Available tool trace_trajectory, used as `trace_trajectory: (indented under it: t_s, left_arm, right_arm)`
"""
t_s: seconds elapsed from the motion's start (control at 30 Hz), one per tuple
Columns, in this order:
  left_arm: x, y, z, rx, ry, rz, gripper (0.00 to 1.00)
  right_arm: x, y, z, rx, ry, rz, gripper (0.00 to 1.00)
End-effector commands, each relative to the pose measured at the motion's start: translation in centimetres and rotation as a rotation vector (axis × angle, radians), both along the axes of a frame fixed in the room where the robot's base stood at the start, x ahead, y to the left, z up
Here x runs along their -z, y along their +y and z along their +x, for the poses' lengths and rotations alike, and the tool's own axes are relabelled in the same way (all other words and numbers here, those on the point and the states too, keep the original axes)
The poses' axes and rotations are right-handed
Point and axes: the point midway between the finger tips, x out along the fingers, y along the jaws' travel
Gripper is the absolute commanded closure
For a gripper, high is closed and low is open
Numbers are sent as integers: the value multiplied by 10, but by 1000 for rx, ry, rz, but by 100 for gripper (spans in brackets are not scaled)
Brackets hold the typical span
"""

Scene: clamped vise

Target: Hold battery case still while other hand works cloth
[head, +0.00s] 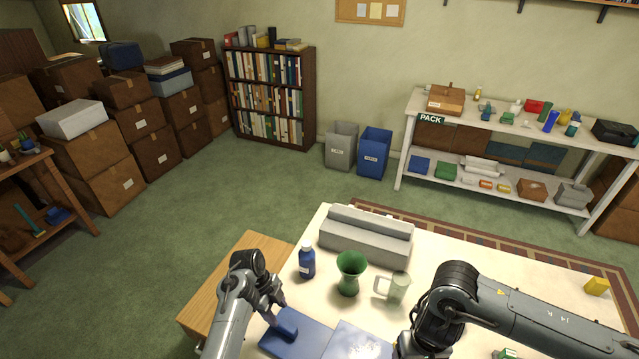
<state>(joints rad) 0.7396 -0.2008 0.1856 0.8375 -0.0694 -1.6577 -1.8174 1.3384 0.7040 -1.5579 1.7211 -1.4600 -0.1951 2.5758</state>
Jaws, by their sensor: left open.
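My left gripper (279,304) is open at the table's front left, directly over or beside a small dark blue block (286,325). I cannot tell whether its fingers touch the block. The block may be the battery case; no label shows. It rests on a flat blue piece (304,342), which could be cloth or a cover. A second flat, lighter blue piece with a faint pattern (352,341) lies to its right, cut by the frame's bottom edge. My right arm reaches in from the right, and its gripper end is out of sight at the bottom.
On the white table (450,256) stand a blue bottle (307,261), a green vase (350,275), a pale mug (396,287) and a long grey case (366,236). A wooden side table (215,285) adjoins at left.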

Motion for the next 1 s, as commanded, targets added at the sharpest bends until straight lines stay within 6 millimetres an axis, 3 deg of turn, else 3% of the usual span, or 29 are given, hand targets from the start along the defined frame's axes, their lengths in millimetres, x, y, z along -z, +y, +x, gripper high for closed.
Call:
trace_trajectory:
  t_s: [0.13, 0.37, 1.0]
  left_arm:
    - [-7, -9, 4, 59, -2, -16, 49]
    - [0, -10, 4, 73, -3, -20, 49]
    - [53, -5, 4, 63, -2, -19, 49]
  right_arm:
    - [-1, 0, 0, 0, 0, 0, 51]
    - [8, 0, 0, 0, 0, 0, 51]
    - [57, 0, 0, 0, 0, 0, 51]
